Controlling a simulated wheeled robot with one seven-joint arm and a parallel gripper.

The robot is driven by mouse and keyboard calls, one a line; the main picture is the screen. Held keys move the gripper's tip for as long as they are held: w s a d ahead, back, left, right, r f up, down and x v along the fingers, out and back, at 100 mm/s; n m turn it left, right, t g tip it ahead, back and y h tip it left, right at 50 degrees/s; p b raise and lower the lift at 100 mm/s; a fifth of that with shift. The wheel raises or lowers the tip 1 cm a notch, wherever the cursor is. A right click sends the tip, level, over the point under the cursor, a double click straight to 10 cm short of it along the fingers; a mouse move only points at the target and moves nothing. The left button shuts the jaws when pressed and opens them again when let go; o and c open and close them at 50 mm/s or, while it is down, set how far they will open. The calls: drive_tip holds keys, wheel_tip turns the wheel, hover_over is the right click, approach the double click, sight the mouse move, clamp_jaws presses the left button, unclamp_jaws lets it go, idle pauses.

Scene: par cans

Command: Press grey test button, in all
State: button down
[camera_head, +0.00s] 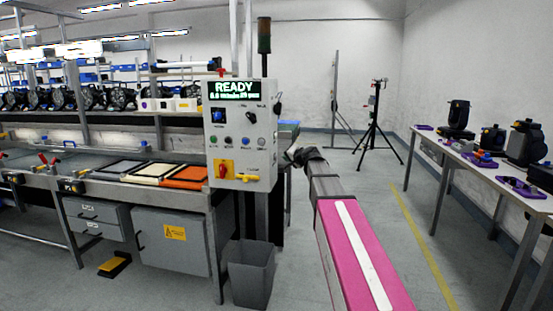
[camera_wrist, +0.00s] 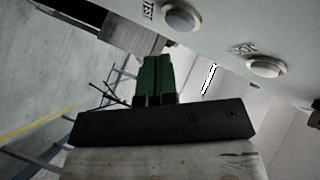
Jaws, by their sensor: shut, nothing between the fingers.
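The control panel (camera_head: 242,180) is a pale box with a lit display (camera_head: 234,89) reading READY. In the wrist view, a round grey button (camera_wrist: 181,18) beside a label that appears to read TEST is at the top. A second grey button (camera_wrist: 266,67) is to its right; its label is hard to read. My gripper (camera_wrist: 154,62) has green fingers, shut and empty, pointing beside the panel face and apart from both buttons. In the head view my gripper (camera_head: 304,156) is dark, just right of the panel.
A red-and-yellow switch (camera_head: 223,169) sits low on the panel. A grey bin (camera_head: 250,275) stands below it. A workbench (camera_head: 180,198) with trays is at left. A table (camera_head: 455,157) with lamps is at right. The floor between has a tripod (camera_head: 376,120).

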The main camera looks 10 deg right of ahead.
drive_tip(key=d, duration=0.2)
drive_tip(key=s+d, duration=0.1)
drive_tip(key=d, duration=0.1)
drive_tip(key=shift+s, duration=0.2)
idle(0.5)
drive_tip(key=s+a+f+n+g+h, duration=0.15)
drive_tip(key=s+f+g, duration=0.25)
drive_tip(key=s+f, duration=0.6)
drive_tip(key=s+a+f+n+g+h, duration=0.1)
drive_tip(key=s+a+f+n+g, duration=0.15)
drive_tip(key=s+f, duration=0.75)
drive_tip(key=s+d+f+n+g+h, duration=0.2)
drive_tip(key=s+f+g+h, duration=0.2)
drive_tip(key=s+f, duration=1.2)
wheel_tip(320, 180, down, 2)
drive_tip(key=g, duration=0.3)
drive_tip(key=shift+s+f+h, duration=0.15)
drive_tip(key=shift+s+h, duration=0.1)
drive_tip(key=shift+h, duration=0.1)
